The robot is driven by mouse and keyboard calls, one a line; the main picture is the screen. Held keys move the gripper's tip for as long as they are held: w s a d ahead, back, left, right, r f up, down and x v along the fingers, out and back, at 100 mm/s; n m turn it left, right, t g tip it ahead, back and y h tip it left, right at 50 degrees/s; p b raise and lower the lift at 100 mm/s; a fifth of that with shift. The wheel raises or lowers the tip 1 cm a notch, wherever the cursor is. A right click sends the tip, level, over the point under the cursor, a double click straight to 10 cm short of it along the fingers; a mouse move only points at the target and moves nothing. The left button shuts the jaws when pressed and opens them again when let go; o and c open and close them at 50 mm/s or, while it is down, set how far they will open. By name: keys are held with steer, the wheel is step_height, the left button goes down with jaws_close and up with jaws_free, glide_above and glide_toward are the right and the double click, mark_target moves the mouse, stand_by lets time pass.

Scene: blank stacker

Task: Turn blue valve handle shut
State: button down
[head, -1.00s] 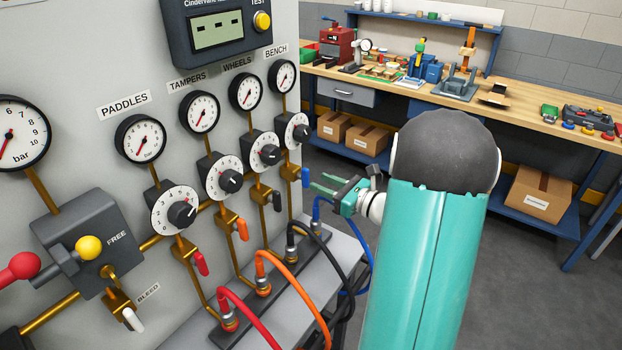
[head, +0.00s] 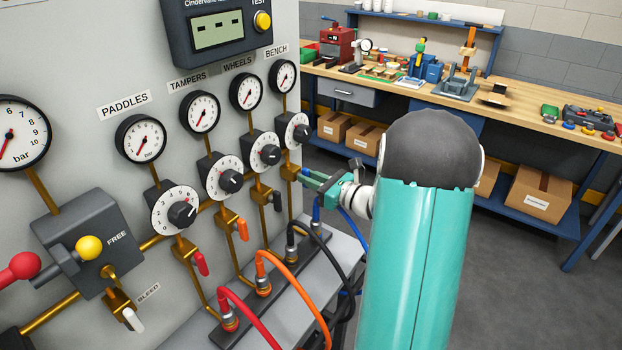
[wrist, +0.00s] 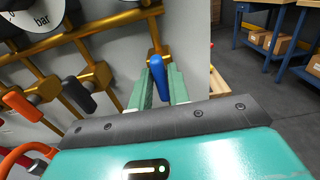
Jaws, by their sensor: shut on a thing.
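The blue valve handle (wrist: 157,75) hangs down from its brass valve in the wrist view, between my two green fingers. My gripper (wrist: 161,85) is shut on it. In the head view my gripper (head: 310,178) is at the rightmost valve (head: 290,171), below the BENCH gauge (head: 283,77). There the blue handle is hidden by my fingers.
Black (head: 277,201), orange (head: 242,229) and red (head: 201,264) valve handles hang to the left along the panel. Red, orange, black and blue hoses rise from a grey ledge below. A workbench (head: 520,105) stands behind at the right. Open floor lies between.

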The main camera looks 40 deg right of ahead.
steer(key=shift+m, duration=0.4)
steer(key=shift+d+f+m, duration=0.1)
steer(key=shift+m, duration=2.75)
steer(key=shift+d+f+m, duration=0.15)
steer(key=shift+m, duration=2.75)
steer(key=shift+d+f+m, duration=0.1)
steer(key=shift+m, duration=2.75)
steer(key=c, duration=1.4)
jaws_free()
steer(key=shift+c, duration=0.2)
